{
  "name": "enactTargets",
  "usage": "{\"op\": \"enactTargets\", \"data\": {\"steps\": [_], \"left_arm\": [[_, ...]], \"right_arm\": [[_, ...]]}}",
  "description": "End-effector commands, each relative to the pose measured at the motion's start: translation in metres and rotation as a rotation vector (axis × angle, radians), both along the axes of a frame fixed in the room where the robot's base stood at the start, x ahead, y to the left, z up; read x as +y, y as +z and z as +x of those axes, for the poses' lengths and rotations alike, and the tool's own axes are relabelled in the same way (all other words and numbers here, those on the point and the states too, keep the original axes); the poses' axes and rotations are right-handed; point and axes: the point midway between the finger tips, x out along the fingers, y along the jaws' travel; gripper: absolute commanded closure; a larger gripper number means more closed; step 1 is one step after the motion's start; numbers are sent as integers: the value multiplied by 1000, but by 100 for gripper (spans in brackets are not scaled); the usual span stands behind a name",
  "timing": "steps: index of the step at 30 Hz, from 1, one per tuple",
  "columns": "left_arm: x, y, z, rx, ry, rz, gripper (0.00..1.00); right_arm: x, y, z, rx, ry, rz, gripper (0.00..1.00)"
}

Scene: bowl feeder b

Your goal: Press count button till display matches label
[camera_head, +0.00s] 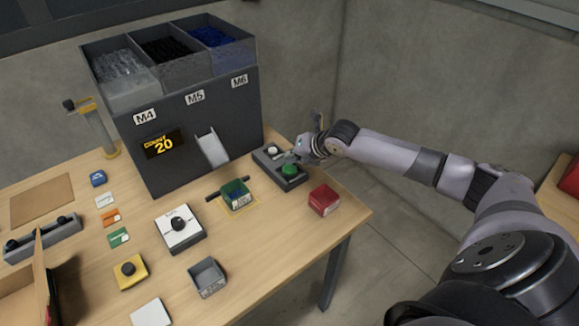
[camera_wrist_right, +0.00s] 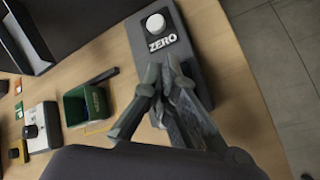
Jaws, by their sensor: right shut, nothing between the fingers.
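The display (camera_head: 163,143) on the dark feeder reads "COUNT 20". The button box (camera_head: 268,158) on the table has a white button (camera_head: 272,150) and a green button (camera_head: 290,170). In the wrist view the white button (camera_wrist_right: 155,22) sits above the word "ZERO"; the fingers hide the green button there. My right gripper (camera_head: 290,157) is shut and empty, over the box close to the green button. I cannot tell whether it touches it. A green bin (camera_head: 236,196) with a pale label stands under the chute; its writing is too small to read. My left gripper is not in view.
The feeder (camera_head: 200,130) has compartments marked M4, M5 and M6. A red bin (camera_head: 323,200) stands right of the green bin, near the table's right edge. A grey bin (camera_head: 208,277) and a white dial box (camera_head: 180,229) stand nearer the front.

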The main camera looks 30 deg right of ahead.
Motion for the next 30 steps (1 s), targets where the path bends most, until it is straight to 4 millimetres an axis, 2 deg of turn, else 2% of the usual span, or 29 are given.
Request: {"op": "enactTargets", "data": {"steps": [1, 11, 30], "left_arm": [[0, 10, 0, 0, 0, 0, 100], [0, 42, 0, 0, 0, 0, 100], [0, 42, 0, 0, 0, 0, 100]], "right_arm": [[0, 11, 0, -1, -1, 0, 100], [0, 43, 0, -1, 0, 0, 100], [0, 43, 0, -1, 0, 0, 100]]}}
